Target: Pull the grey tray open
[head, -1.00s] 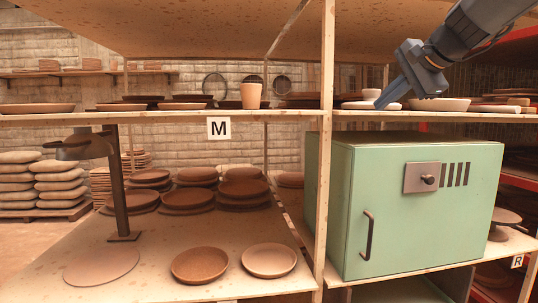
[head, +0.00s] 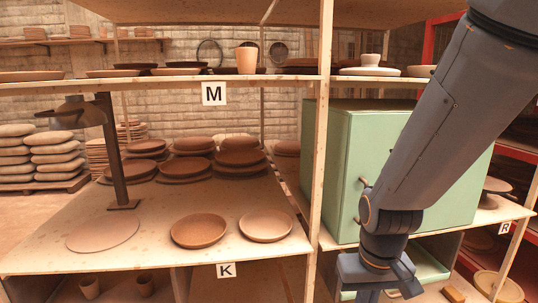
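No tray that is clearly grey shows in the head view. A pale green, flat tray-like piece (head: 432,262) lies under the green cabinet at the lower right, partly hidden by my gripper and arm. I cannot tell whether it is the tray. My gripper (head: 378,291) is low in the picture, in front of the space below the cabinet, pointing down. Its fingertips are cut off by the bottom edge, so its opening is unclear. I see nothing held in it.
The green cabinet (head: 338,160) stands on the right shelf, its handle partly behind my arm. A wooden post (head: 318,190) rises left of my gripper. Clay plates (head: 199,230) lie on the left shelf. A dark lamp-like stand (head: 117,150) is farther left.

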